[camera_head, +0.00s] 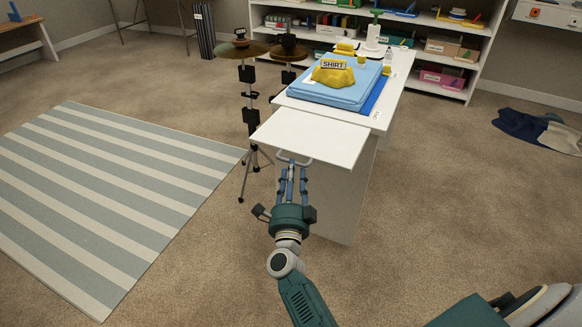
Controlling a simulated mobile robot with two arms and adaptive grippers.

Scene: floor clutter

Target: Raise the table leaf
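The white table leaf (312,136) is at the near end of the white table (398,82). It sticks out toward me and looks close to level, though I cannot tell its exact tilt. A pale U-shaped handle (293,162) is at its near edge. My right gripper (293,172) points up at the handle from below and in front. Its two blue fingers are apart, with their tips at or just short of the handle; I cannot tell whether they touch it. My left gripper is not in view.
Folded blue cloth (322,94) with a yellow "SHIRT" bundle (334,73) lies on the table. A cymbal stand (247,95) stands close to the leaf's left. A striped rug (110,190) lies left, and dark clothes (522,126) lie right.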

